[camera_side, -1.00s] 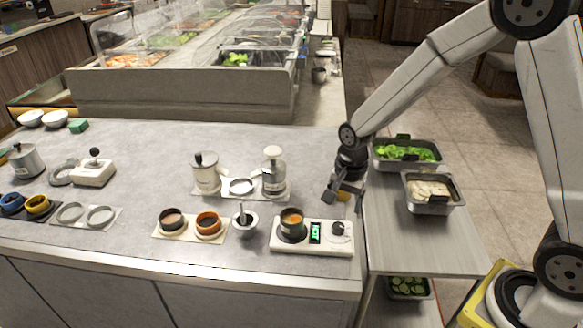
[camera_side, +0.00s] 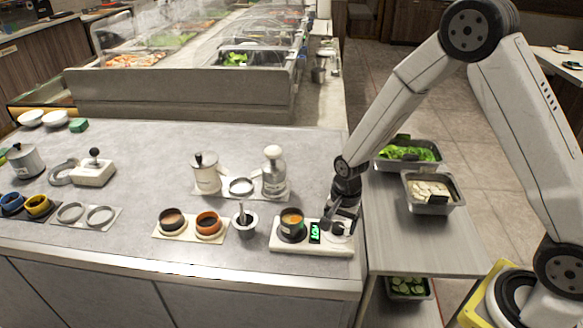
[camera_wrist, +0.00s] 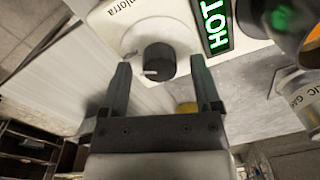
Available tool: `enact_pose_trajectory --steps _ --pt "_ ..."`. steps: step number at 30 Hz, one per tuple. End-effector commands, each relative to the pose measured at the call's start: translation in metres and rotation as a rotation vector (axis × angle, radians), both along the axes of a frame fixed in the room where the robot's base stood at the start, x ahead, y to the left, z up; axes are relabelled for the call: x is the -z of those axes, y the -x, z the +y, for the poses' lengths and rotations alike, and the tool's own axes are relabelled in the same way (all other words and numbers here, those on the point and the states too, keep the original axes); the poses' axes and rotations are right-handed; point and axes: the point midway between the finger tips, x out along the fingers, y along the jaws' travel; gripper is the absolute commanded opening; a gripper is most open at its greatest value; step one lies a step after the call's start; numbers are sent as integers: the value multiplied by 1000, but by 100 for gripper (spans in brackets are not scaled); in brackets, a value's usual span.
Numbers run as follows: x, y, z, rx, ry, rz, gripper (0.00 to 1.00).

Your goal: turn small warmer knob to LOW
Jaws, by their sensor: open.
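The small warmer (camera_side: 290,247) is a white base at the counter's front right edge. Its dark round knob (camera_wrist: 159,61) shows in the wrist view, with a pale pointer mark near its lower edge. The green display (camera_wrist: 214,22) reads HOT; it also shows in the side view (camera_side: 315,233). A pot of orange sauce (camera_side: 291,220) stands on the warmer's left part. My gripper (camera_wrist: 162,75) is open, with one finger on each side of the knob and a visible gap to it. In the side view my gripper (camera_side: 340,222) is low over the knob and partly hides it.
A mortar with a pestle (camera_side: 244,222) stands left of the warmer. A white bottle (camera_side: 273,172) and a canister (camera_side: 206,173) stand behind. A side table with food trays (camera_side: 430,207) is to the right. The counter's front strip is clear.

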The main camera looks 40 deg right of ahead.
Motion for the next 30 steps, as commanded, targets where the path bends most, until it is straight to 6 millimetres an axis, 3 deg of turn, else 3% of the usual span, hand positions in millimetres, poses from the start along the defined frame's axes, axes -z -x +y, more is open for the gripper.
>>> enact_pose_trajectory --steps 7,8,15,30 --pt "0 0 0 0 0 -1 81" --pt "0 0 0 0 0 0 75" --pt "0 0 0 0 0 -1 0" --pt "0 -1 0 -78 0 -1 0"
